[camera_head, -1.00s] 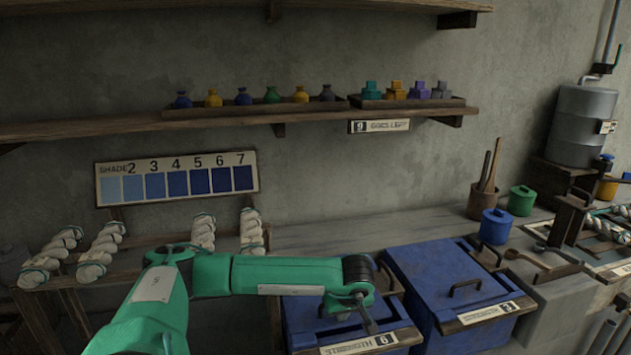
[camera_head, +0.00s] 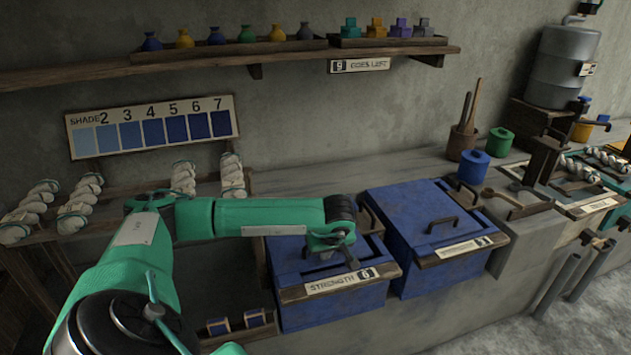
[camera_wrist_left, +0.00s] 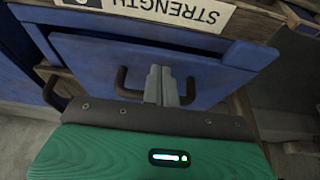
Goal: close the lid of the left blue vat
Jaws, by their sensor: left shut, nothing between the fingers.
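The left blue vat (camera_head: 335,303) stands at the front, with a STRENGTH 6 label (camera_head: 340,280) on its front wooden edge. Its blue lid (camera_head: 288,256) looks flat or nearly flat on top; I cannot tell if it sits fully down. My left gripper (camera_head: 350,262) is above the lid, fingers shut and empty. In the left wrist view the shut fingers (camera_wrist_left: 163,86) point at the lid (camera_wrist_left: 215,72), between the two ends of its dark handle (camera_wrist_left: 121,80). Contact with the handle is unclear. The arm hides part of the lid in the head view. My right gripper is out of view.
The right blue vat (camera_head: 415,215), lid down, stands close on the right. Blue (camera_head: 473,167) and green (camera_head: 499,142) pots are on the counter behind. Yarn skeins (camera_head: 80,203) lie left behind my arm. A shelf (camera_head: 150,70) with bottles runs above.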

